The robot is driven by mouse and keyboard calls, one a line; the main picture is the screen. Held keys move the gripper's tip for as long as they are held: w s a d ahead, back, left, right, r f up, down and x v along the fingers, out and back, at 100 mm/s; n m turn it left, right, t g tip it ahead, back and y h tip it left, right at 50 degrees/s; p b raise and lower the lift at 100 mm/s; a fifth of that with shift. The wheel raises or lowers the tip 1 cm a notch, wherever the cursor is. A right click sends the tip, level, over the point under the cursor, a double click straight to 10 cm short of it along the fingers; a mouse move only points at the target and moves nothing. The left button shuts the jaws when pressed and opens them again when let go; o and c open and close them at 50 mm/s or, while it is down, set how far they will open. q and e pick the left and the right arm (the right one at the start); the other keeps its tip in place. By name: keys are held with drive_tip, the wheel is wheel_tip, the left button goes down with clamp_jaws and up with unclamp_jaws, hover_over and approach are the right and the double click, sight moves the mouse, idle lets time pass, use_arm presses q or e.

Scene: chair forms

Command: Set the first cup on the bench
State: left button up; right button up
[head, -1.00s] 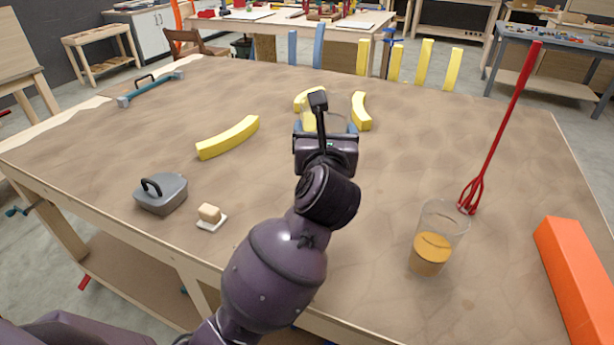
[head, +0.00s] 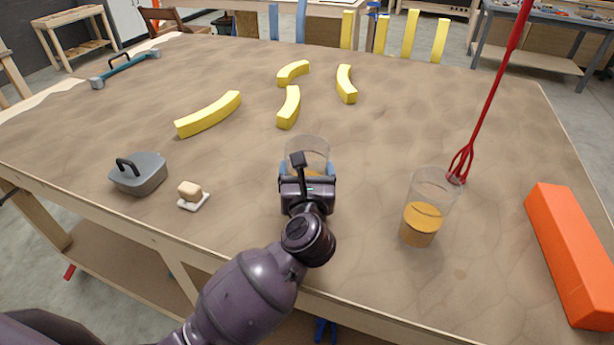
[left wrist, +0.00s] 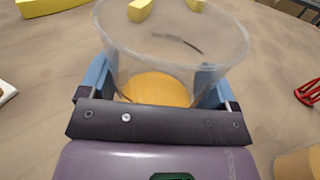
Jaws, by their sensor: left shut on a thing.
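A clear cup with orange contents (head: 307,148) is between the blue fingers of my left gripper (head: 307,170). The gripper is shut on it from the near side. In the left wrist view the clear cup (left wrist: 165,40) stands upright between both fingers, with the orange layer low inside. Its base is hidden, so I cannot tell whether it touches the brown bench top (head: 370,130). A second clear cup with orange contents (head: 422,222) stands on the bench to the right of the gripper. My right gripper is not in view.
A red whisk-like tool (head: 485,110) stands tilted behind the second cup. An orange block (head: 568,250) lies at the right edge. Yellow curved pieces (head: 208,114) lie farther back. A grey lidded box (head: 139,175) and a small block on white (head: 190,193) are left.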

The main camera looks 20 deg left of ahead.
use_arm(q)
drive_tip(key=shift+f, duration=0.5)
drive_tip(key=shift+f, duration=0.15)
drive_tip(key=o, duration=0.6)
drive_tip(key=shift+c, duration=0.2)
drive_tip(key=shift+r, duration=0.25)
drive_tip(key=v, duration=1.2)
drive_tip(key=shift+f+b, duration=0.1)
drive_tip(key=shift+b, duration=0.2)
drive_tip(key=shift+s+f, duration=0.1)
